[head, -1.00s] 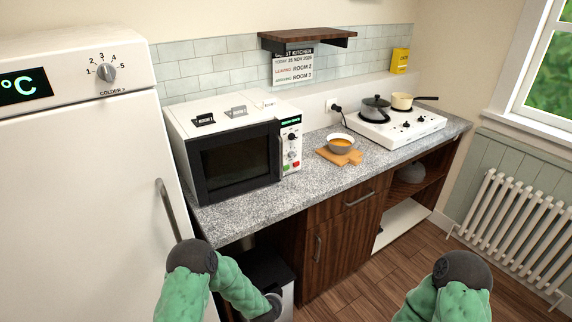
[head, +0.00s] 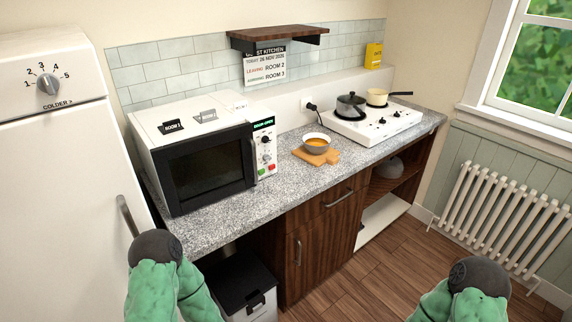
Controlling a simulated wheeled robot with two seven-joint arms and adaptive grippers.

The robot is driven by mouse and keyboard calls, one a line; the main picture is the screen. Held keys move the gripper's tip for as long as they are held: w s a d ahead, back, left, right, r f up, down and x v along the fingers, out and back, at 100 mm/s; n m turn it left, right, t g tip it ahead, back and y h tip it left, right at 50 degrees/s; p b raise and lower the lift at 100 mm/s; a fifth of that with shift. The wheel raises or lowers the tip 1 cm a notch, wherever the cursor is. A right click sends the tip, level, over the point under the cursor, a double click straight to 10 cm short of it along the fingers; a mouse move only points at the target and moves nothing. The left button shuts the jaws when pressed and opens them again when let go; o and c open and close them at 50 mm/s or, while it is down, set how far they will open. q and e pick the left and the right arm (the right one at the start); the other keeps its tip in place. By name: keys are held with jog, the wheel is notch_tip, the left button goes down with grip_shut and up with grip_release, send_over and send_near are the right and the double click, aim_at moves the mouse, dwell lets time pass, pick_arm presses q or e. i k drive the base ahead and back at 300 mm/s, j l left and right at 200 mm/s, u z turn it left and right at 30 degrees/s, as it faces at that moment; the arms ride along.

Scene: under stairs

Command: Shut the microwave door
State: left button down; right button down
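The white microwave (head: 188,115) stands on the speckled grey counter, left of the middle. Its black-framed door (head: 208,168) is at the front, with a dark window and a handle at the right edge. The door looks nearly flush with the body, perhaps slightly ajar; any gap is too small to judge. The green display (head: 263,124) appears to read "DOOR OPEN". Parts of my green-covered arms show at the bottom left and bottom right, both short of the microwave. Neither gripper shows.
A bowl of orange soup (head: 316,141) sits on a wooden board (head: 331,157) right of the microwave. A white hob (head: 375,124) carries two pots. A fridge (head: 62,190) stands at left, a bin (head: 242,287) below the counter. Wooden floor is open at right.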

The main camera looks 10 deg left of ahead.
aim_at(205, 169)
jog(key=i+l+z, duration=0.1)
jog(key=z, duration=0.3)
jog(key=i+z, duration=0.35)
jog(key=i+u, duration=0.15)
jog(key=u, duration=0.2)
jog(key=i+u, duration=0.15)
jog(key=u, duration=0.25)
jog(key=i+u, duration=0.15)
jog(key=u, duration=0.2)
